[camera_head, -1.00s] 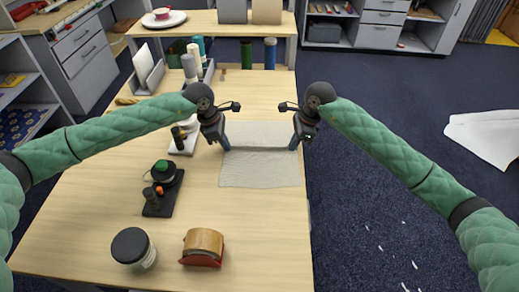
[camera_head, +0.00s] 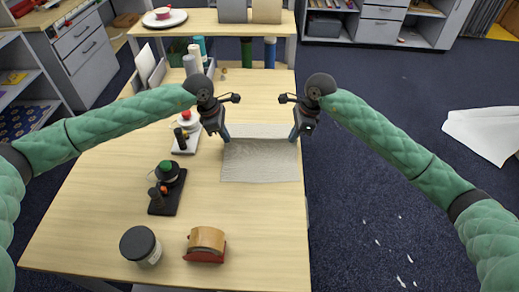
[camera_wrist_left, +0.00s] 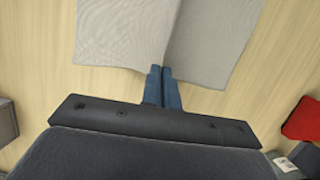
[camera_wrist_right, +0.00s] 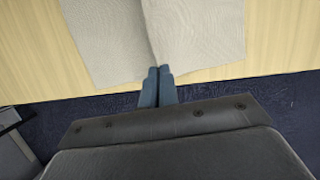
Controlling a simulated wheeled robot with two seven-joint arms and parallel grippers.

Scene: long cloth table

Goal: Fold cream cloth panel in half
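The cream cloth panel (camera_head: 262,165) lies on the wooden table near its right edge, with a crosswise line between a broad near part and a narrow far part. My left gripper (camera_head: 226,136) is shut at the left end of this line, and my right gripper (camera_head: 294,137) is shut at the right end. In the left wrist view the blue fingers (camera_wrist_left: 162,75) are together on the cloth edge (camera_wrist_left: 120,35). The right wrist view shows the same, with fingers (camera_wrist_right: 157,75) together at the cloth edge (camera_wrist_right: 200,40). The cloth between the fingertips is hidden.
Left of the cloth stand a black device with a green top (camera_head: 168,185) and a white-based item with a red top (camera_head: 184,140). A dark-lidded jar (camera_head: 140,246) and a tan roll on a red base (camera_head: 206,245) stand in front. The table between is clear.

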